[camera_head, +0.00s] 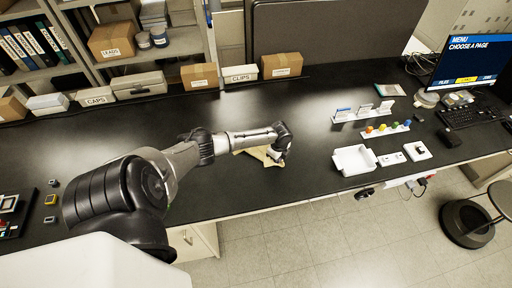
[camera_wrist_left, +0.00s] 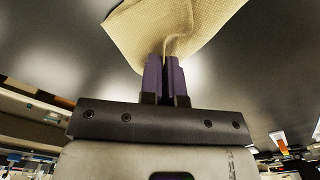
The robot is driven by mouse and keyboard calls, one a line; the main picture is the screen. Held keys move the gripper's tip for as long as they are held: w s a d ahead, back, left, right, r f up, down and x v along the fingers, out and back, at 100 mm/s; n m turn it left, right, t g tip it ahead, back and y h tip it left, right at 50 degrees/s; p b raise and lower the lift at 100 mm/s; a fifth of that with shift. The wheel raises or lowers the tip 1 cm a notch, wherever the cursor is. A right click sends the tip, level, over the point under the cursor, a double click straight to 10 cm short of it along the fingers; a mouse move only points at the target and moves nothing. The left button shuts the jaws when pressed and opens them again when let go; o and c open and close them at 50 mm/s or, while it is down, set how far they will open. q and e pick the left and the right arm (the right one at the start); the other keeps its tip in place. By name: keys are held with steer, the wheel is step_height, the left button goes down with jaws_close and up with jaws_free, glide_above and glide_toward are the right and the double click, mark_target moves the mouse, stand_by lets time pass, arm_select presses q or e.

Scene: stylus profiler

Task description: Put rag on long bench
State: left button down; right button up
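The rag (camera_head: 262,155) is a pale yellow cloth at the middle of the long black bench (camera_head: 290,108), near its front edge. In the left wrist view the rag (camera_wrist_left: 170,32) spreads out beyond the fingertips, with a fold between them. My left gripper (camera_wrist_left: 166,60) is shut on that fold; its purple fingers are close together. In the head view my left gripper (camera_head: 277,157) points down at the rag, and the wrist partly hides both. I cannot tell whether the rag touches the bench top. My right gripper is not in view.
A white tray (camera_head: 355,160), small white racks with coloured pieces (camera_head: 386,130) and a monitor (camera_head: 474,62) stand to the right. Boxes (camera_head: 200,76) line the back edge. A dark tray (camera_head: 14,212) lies at the left. The bench top around the rag is clear.

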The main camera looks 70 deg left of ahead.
arm_select(q)
steer(key=c, duration=0.9)
jaws_free()
steer(key=shift+r, duration=0.1)
steer(key=r+p, duration=0.1)
steer(key=d+r+p, duration=0.1)
steer(key=p, duration=0.1)
steer(key=shift+w+r, duration=0.2)
steer(key=shift+r, duration=0.15)
steer(key=d+r+p, duration=0.1)
steer(key=r+p, duration=0.1)
steer(key=w+r+p, duration=0.1)
steer(key=r+p, duration=0.2)
steer(key=d+r+p, duration=0.1)
steer(key=r+p, duration=0.1)
steer(key=shift+w+d+r+p, duration=0.2)
steer(key=shift+w+d+p, duration=0.05)
steer(key=shift+d+p, duration=0.1)
steer(key=shift+a+f, duration=0.1)
steer(key=shift+f, duration=0.15)
steer(key=shift+c, duration=1.2)
steer(key=a+f, duration=0.2)
steer(key=s+a+f, duration=0.1)
steer(key=a+f, duration=0.1)
steer(key=shift+a, duration=0.25)
jaws_close()
steer(key=shift+f, duration=1.05)
